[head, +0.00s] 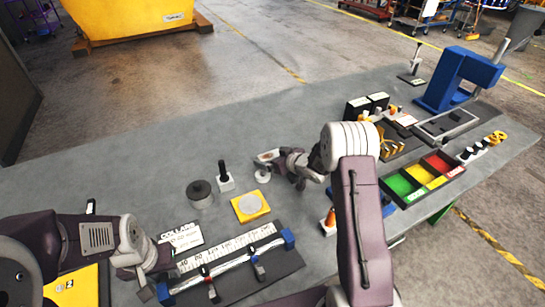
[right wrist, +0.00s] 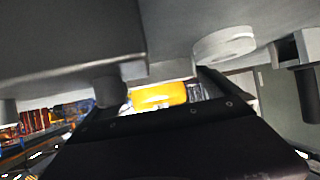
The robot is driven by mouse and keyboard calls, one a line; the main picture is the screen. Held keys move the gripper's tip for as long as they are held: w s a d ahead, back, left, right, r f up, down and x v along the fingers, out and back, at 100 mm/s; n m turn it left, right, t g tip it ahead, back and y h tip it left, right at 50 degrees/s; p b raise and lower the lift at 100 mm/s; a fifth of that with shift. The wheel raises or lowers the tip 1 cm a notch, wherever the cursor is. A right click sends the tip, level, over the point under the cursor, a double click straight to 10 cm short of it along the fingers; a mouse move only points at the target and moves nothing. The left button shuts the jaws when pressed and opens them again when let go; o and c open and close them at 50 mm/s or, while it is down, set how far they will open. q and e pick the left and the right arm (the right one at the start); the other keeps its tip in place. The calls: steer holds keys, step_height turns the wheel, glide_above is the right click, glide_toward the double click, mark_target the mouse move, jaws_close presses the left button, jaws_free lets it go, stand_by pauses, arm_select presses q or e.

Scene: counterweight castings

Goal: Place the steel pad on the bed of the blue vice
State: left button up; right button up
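The blue vice (head: 455,76) appears to be the large blue C-shaped frame at the far right of the bench. I cannot pick out the steel pad with certainty; a grey round disc (head: 251,204) lies on a yellow square plate in mid-bench. My right gripper (head: 274,160) is over mid-bench, beside a small white disc (head: 262,175), well left of the vice. A pale piece shows at its tip, but whether it is held is unclear. In the right wrist view the white disc (right wrist: 223,43) is beyond the dark gripper body. My left gripper (head: 158,283) is low at the ruler board's left end.
A dark cylinder (head: 200,195) and a black-knobbed post (head: 223,177) stand left of my right gripper. A ruler board (head: 240,280) lies in front. Green, yellow and red trays (head: 405,187) and small black boxes (head: 357,109) stand to the right. The back-left bench is clear.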

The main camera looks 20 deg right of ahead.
steer(key=shift+r, duration=0.15)
steer(key=shift+s+d+r, duration=0.1)
steer(key=shift+s+r, duration=0.05)
steer(key=shift+r, duration=0.05)
steer(key=v, duration=1.1)
steer(key=shift+s+d+r+p, duration=0.1)
steer(key=shift+s+r+p, duration=0.05)
steer(key=shift+s+p, duration=0.15)
